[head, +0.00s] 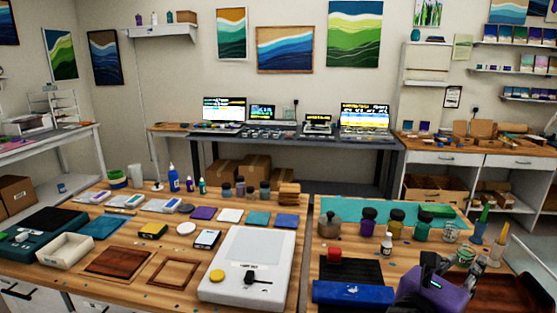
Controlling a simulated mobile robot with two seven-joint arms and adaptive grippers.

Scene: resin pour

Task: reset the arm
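My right gripper (430,265) shows at the bottom right, low over the right workbench (312,240). Its dark fingers are seen against a purple object (448,292), which is close to it or in it. I cannot tell whether the fingers are closed on this object. The black parts of the gripper hide some of the bench behind. My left gripper and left arm are not in view.
A blue box-like item (352,293) lies left of the gripper. Several jars, such as a yellow one (396,222), stand behind it on a teal mat (340,206). Upright tools in cups (498,245) are at right. A white flat device (247,265) sits on the left bench.

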